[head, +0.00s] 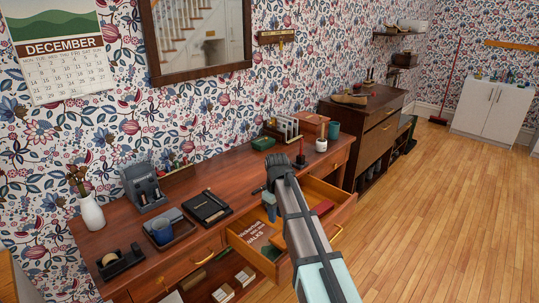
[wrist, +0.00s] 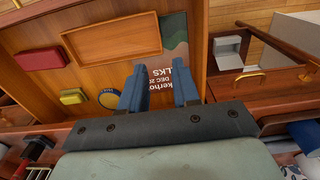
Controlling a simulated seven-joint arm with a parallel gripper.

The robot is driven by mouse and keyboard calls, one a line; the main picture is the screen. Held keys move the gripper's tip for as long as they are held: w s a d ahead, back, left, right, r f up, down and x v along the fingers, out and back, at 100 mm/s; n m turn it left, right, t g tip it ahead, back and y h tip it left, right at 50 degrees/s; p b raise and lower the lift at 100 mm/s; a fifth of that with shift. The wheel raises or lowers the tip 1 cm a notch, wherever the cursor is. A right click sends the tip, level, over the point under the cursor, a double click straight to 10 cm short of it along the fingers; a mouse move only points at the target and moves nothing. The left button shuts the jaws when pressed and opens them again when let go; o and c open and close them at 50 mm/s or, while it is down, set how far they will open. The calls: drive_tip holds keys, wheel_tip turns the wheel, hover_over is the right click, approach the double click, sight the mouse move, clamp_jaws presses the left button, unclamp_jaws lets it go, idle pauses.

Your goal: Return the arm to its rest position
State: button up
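My gripper (head: 270,207) hangs over the open drawer (head: 284,262) of the long wooden desk. In the wrist view my gripper (wrist: 159,88) has two blue fingers standing apart, and I see nothing held between them. A printed leaflet (head: 254,232) lies in the drawer below; it also shows behind the fingers in the wrist view (wrist: 172,80). My arm stretches from the lower right of the head view and hides part of the drawer. I cannot tell the exact height of the fingertips above the leaflet.
The drawer also holds a red case (wrist: 42,60), a yellow box (wrist: 73,96) and a blue round thing (wrist: 109,98). The floor at right is clear.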

drive_tip(key=s+a+f+n+t, duration=0.1)
drive_tip(key=s+a+f+n, duration=0.2)
drive_tip(key=a+f, duration=0.5)
drive_tip(key=s+a+f+n+t, duration=0.15)
drive_tip(key=s+a+f, duration=0.25)
drive_tip(key=a+f, duration=0.45)
wheel_tip(320, 180, down, 3)
drive_tip(key=s+g, duration=0.1)
drive_tip(key=s, duration=0.2)
drive_tip(key=s+d+f+m+g, duration=0.4)
drive_tip(key=s+d+f+m, duration=0.2)
drive_tip(key=s+d+f, duration=1.25)
drive_tip(key=s+d+f+m+g, duration=0.1)
drive_tip(key=s+d+f+m, duration=0.1)
drive_tip(key=s, duration=0.5)
drive_tip(key=s+d+f+m+g, duration=0.2)
drive_tip(key=s+d+m, duration=0.1)
drive_tip(key=s+d, duration=0.2)
drive_tip(key=s+d+f+m+g, duration=0.1)
drive_tip(key=s+d+f+m, duration=0.1)
drive_tip(key=s, duration=0.8)
drive_tip(key=shift+d+f+m, duration=0.25)
drive_tip(key=shift+d+m, duration=0.2)
drive_tip(key=shift+d, duration=0.45)
